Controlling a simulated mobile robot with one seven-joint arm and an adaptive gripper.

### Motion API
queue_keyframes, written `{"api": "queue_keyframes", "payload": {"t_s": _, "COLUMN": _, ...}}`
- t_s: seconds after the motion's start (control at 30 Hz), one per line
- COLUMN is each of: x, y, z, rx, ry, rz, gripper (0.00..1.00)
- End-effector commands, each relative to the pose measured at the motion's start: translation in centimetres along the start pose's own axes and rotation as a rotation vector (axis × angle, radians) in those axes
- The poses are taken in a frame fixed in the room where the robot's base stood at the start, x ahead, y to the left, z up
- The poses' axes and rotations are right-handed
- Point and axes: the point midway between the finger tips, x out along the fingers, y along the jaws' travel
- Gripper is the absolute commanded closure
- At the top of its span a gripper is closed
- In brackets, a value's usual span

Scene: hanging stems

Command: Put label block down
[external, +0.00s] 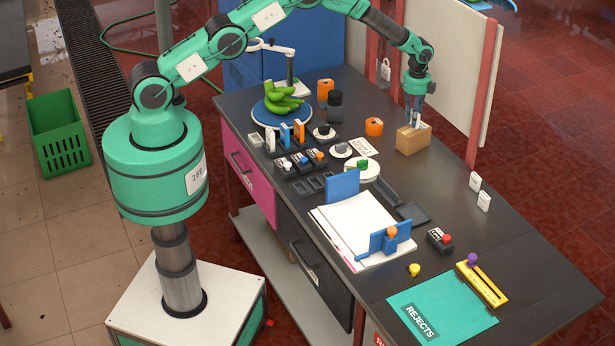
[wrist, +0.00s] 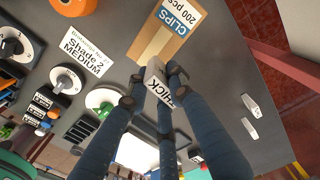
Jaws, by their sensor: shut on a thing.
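My gripper (external: 415,117) is at the far end of the black table, over the cardboard box. In the wrist view my gripper (wrist: 152,84) is shut on the label block (wrist: 157,90), a small pale block with black lettering that reads in part "HICK". The cardboard box (external: 412,141) has a "CLIPS 200 pcs" label; it also shows in the wrist view (wrist: 152,46), just beyond the held block. In the external view the fingers partly hide the block, and I cannot tell whether it touches the box.
An orange roll (external: 374,127) and a "Shade 2 MEDIUM" card (wrist: 79,52) lie left of the box. Knobs, small blocks and a green-topped disc (external: 361,168) crowd the table's left. Bare table (external: 445,185) lies in front of the box.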

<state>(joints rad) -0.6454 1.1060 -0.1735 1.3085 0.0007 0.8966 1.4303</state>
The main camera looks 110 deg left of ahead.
Motion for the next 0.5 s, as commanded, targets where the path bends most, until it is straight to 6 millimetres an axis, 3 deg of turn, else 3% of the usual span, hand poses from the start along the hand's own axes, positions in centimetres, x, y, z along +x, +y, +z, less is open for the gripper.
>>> {"api": "queue_keyframes", "payload": {"t_s": 0.23, "x": 0.4, "y": 0.0, "z": 0.0, "rx": 0.000, "ry": 0.000, "rz": 0.001, "gripper": 1.00}}
{"api": "queue_keyframes", "payload": {"t_s": 0.5, "x": 2.7, "y": 0.1, "z": 0.0, "rx": 0.000, "ry": 0.000, "rz": 0.001, "gripper": 1.00}}
